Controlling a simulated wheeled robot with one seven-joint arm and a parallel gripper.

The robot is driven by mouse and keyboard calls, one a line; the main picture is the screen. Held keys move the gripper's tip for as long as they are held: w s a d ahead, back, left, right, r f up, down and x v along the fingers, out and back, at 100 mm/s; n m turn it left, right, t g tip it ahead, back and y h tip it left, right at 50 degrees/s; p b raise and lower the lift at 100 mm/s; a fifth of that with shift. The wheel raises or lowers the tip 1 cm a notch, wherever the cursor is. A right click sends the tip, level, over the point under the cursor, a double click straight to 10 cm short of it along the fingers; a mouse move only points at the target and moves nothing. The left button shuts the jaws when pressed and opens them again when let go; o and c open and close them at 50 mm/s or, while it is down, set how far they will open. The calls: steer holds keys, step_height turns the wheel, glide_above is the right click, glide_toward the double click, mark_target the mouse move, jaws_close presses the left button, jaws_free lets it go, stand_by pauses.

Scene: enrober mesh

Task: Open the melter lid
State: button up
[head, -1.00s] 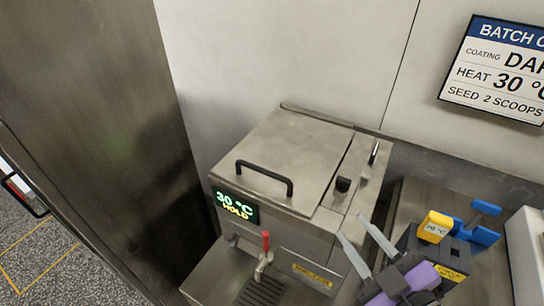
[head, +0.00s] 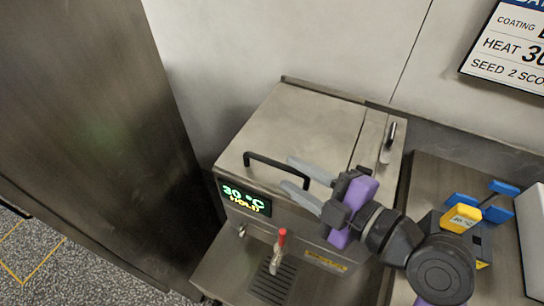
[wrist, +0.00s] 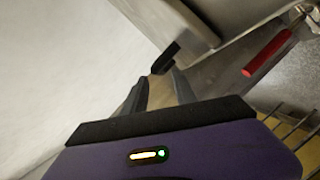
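The melter lid (head: 300,124) is a flat steel panel lying shut on top of the melter. Its black bar handle (head: 268,164) runs along the lid's front edge. My gripper (head: 286,172) is open, its two grey fingers pointing left at the right end of the handle. In the head view the handle's right part shows between the fingertips; whether it truly lies between them in depth I cannot tell. In the wrist view the open fingers (wrist: 157,84) point at a black piece (wrist: 165,58), likely the handle, just beyond the tips.
A red-handled tap (head: 281,238) sits on the melter's front, below a display (head: 243,197) reading 30 °C HOLD. A steel lever (head: 389,138) stands right of the lid. Yellow and blue items (head: 462,217) lie on the right counter. A tall steel panel (head: 90,120) stands at left.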

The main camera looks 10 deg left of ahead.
mark_target(281, 168)
steer(key=p+x, duration=0.1)
steer(key=x, duration=0.4)
steer(key=shift+w+a+f, duration=0.1)
steer(key=shift+w+a, duration=0.15)
steer(key=shift+a, duration=0.05)
steer(key=shift+c, duration=0.2)
jaws_close()
stand_by(1.0)
